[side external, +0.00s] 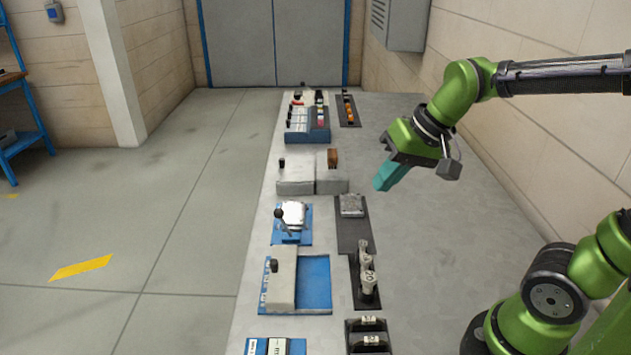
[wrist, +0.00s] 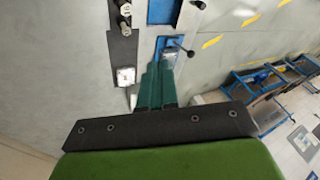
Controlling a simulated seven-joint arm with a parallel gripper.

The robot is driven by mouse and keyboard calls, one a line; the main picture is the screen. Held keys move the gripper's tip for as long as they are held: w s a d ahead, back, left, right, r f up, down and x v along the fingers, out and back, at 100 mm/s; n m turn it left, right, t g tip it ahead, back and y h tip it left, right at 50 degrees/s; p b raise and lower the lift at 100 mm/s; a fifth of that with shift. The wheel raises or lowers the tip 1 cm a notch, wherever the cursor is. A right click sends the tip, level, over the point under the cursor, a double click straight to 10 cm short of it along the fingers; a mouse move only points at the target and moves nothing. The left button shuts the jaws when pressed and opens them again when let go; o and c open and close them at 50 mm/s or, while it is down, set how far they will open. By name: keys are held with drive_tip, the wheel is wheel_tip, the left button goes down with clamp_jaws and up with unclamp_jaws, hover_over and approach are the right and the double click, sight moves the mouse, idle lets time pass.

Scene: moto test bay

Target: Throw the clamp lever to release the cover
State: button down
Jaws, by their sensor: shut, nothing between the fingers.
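The clamp lever (side external: 281,220), a thin rod with a black knob, stands at the front left of a blue base plate (side external: 305,238). The pale silver cover (side external: 293,212) sits on that plate right beside it. In the wrist view the lever's black knob (wrist: 190,53) is to the right of my fingertips, and the cover (wrist: 168,57) is partly hidden behind them. My gripper (side external: 382,186), with teal fingers, is shut and empty. It hangs above the bench, to the right of and beyond the clamp fixture, touching nothing. My shut fingers also show in the wrist view (wrist: 158,68).
A dark plate with a metal block (side external: 352,204) lies right of the clamp fixture. Grey blocks (side external: 296,180) stand behind it, and a blue tray with a sliding grey block (side external: 281,278) in front. Upright cylinders (side external: 367,276) stand front right. The bench's right side (side external: 430,235) is clear.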

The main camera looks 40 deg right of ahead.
drive_tip(key=s+a+n+t, duration=0.1)
drive_tip(key=s+a+t, duration=0.1)
drive_tip(key=s, duration=0.3)
drive_tip(key=w+d+f+m+g+y, duration=0.1)
drive_tip(key=w+f+m+g+y, duration=0.5)
drive_tip(key=w+f+m+y, duration=0.35)
drive_tip(key=w+d+f+m+t+y, duration=0.1)
drive_tip(key=w+d+f+m+t, duration=0.1)
drive_tip(key=d+m+t, duration=0.1)
drive_tip(key=w+d+f+m+t+y, duration=0.1)
drive_tip(key=w+d+f+m+t, duration=0.2)
drive_tip(key=d+m, duration=0.1)
drive_tip(key=w+d+f+m+t+y, duration=0.1)
drive_tip(key=w+d+f+m+t, duration=0.1)
drive_tip(key=w+d+m, duration=0.1)
drive_tip(key=shift+w+d+f+m+t, duration=0.1)
drive_tip(key=shift+d+f+m+t, duration=0.15)
drive_tip(key=shift+m+t, duration=0.2)
approach(284, 224)
drive_tip(key=w+a+r, duration=0.1)
drive_tip(key=w+a, duration=0.2)
drive_tip(key=w+a+r, duration=0.1)
drive_tip(key=a, duration=0.1)
drive_tip(key=shift+w+r, duration=0.15)
drive_tip(key=shift+r, duration=0.2)
